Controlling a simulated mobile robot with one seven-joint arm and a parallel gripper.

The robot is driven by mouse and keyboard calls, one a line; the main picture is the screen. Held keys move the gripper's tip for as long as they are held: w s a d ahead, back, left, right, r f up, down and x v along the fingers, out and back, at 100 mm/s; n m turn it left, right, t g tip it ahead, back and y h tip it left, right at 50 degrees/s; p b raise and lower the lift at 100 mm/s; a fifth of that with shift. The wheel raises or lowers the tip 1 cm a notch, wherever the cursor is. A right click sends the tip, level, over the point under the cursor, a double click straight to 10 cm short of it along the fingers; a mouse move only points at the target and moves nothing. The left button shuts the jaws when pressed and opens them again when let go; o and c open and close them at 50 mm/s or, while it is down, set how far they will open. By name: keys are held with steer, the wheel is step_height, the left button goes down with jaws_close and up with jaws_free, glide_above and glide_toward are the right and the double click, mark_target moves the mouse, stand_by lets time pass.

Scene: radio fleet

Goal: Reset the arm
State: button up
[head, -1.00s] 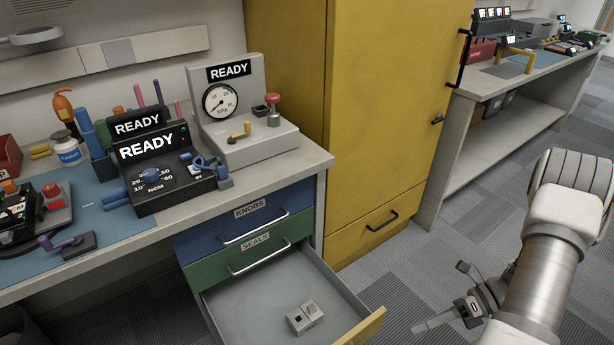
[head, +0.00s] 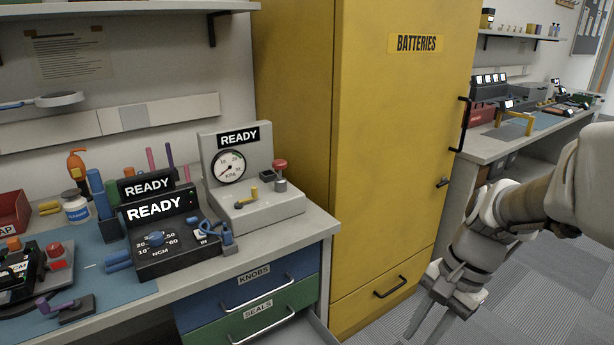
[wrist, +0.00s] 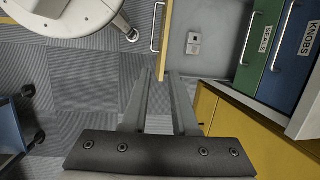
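My gripper (head: 428,308) hangs in front of the yellow cabinet (head: 390,150) at the lower right of the head view, pointing down and left. In the wrist view its two grey fingers (wrist: 160,74) are apart with nothing between them, so it is open and empty. The fingertips appear near the yellow front (wrist: 167,30) of a pulled-out drawer. I cannot tell how far above it they are. My arm (head: 530,205) is bent and comes in from the right edge.
A small grey block (wrist: 193,43) lies in the open drawer. Shut blue (head: 250,284) and green (head: 258,311) drawers sit above it. The bench holds a READY gauge stand (head: 250,200) and a READY box (head: 165,235). Carpet lies open at the right (head: 520,290).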

steer(key=s+a+r+n+t+h+p, duration=0.1)
steer(key=s+a+r+n+t+h, duration=0.15)
steer(key=r+n, duration=0.25)
steer(key=s+a+r+n+t+h, duration=0.1)
steer(key=s+a+r+n+t, duration=0.1)
steer(key=s+r+n+t, duration=0.3)
step_height(320, 180, up, 21)
steer(key=w+g+p, duration=0.1)
steer(key=p, duration=2)
steer(key=shift+d+r+n, duration=0.2)
steer(key=shift+n, duration=0.1)
steer(key=shift+a, duration=0.1)
